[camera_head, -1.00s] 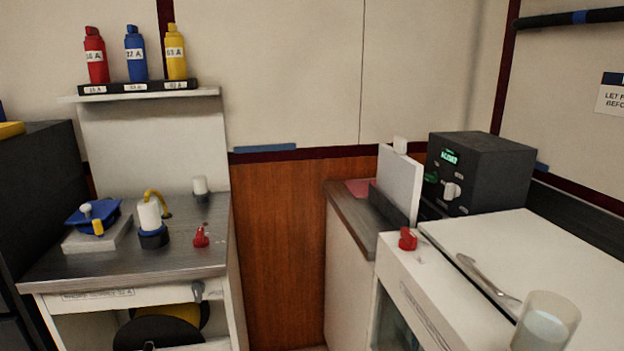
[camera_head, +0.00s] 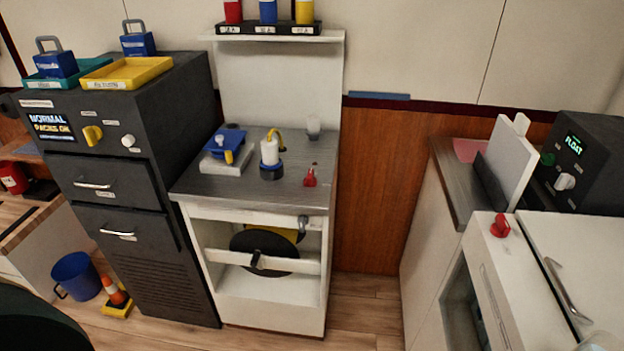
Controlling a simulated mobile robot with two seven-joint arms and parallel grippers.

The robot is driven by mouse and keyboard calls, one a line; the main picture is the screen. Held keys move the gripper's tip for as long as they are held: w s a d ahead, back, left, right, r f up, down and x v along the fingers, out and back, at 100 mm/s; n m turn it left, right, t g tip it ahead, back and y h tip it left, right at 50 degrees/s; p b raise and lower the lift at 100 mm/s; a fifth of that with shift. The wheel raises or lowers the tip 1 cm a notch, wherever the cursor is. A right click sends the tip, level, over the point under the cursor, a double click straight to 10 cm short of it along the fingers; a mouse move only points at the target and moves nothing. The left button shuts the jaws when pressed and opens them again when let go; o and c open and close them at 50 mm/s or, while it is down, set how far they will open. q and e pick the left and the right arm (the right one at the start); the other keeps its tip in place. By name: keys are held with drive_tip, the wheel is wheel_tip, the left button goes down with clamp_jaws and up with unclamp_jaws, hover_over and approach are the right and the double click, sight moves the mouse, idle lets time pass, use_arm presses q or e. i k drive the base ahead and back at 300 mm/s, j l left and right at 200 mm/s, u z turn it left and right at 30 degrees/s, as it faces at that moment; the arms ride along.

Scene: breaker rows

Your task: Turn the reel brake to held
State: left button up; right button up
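A dark round reel (camera_head: 262,243) with a yellow part behind it sits in the open front of the white cabinet (camera_head: 265,312) under the grey counter. A white bar crosses in front of the reel, and a small black handle (camera_head: 257,262) shows on it. A grey lever-like piece (camera_head: 303,224) sits at the right end of the upper front edge. A red knob (camera_head: 310,178) stands on the counter near its right edge. I cannot tell which of these is the reel brake, nor its setting. Neither of my grippers is in view.
A dark drawer cabinet (camera_head: 126,262) with trays on top stands left of the reel cabinet. A blue bucket (camera_head: 76,276) and an orange cone (camera_head: 115,293) are on the floor at left. Wooden floor (camera_head: 366,310) is clear between the reel cabinet and the right-hand white unit (camera_head: 484,290).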

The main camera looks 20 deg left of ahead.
sight(303, 220)
drive_tip(key=j+u, duration=0.1)
drive_tip(key=j, duration=0.3)
drive_tip(key=i+j, duration=0.15)
drive_tip(key=j, duration=0.25)
drive_tip(key=i+j+u, duration=0.15)
drive_tip(key=j, duration=0.25)
drive_tip(key=j+u, duration=0.1)
drive_tip(key=j, duration=0.25)
drive_tip(key=i, duration=0.05)
